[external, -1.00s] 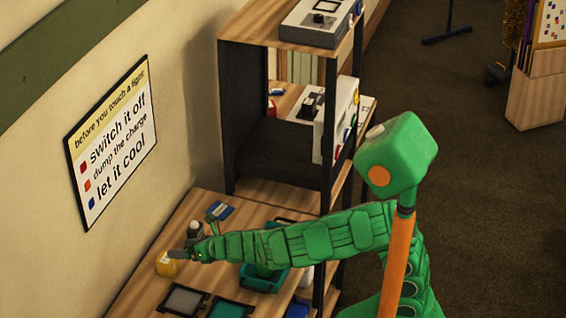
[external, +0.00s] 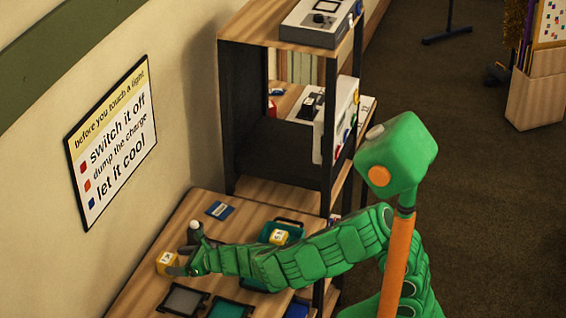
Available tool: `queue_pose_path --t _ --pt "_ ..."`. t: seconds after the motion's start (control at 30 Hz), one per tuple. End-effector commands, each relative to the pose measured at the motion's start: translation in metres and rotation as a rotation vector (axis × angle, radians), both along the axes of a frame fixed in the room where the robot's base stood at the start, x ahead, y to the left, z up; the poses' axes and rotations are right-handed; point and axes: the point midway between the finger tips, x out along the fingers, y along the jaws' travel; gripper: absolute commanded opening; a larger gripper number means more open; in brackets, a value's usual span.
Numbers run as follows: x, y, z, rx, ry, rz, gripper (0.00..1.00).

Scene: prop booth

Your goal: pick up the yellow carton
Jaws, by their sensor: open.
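A small yellow carton (external: 166,259) with a pale label stands on the wooden table near the wall. My gripper (external: 181,262) is open at the carton's right side, with its grey fingers close to it. From this angle I cannot tell whether the fingers touch the carton or lie around it. A second yellow box (external: 278,237) with a pale label sits in a teal tray (external: 267,230) beyond my forearm. My forearm hides part of that tray.
A white-topped grey object (external: 194,229) stands just behind my gripper. A blue card (external: 220,210) lies farther back. Dark-framed grey (external: 184,300) and teal (external: 231,310) trays lie in front. A black-sided shelf (external: 228,110) rises behind the table.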

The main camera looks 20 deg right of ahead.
Motion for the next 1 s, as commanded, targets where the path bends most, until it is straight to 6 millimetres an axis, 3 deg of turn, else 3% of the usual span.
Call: queue_pose_path --t 0.47,0.83,1.0 --pt "0.029 0.03 -0.015 0.001 0.003 -0.001 0.87" --pt "0.033 0.033 -0.016 0.0 0.0 -0.001 0.87" --pt "0.032 0.033 -0.017 0.0 0.0 -0.001 0.63"
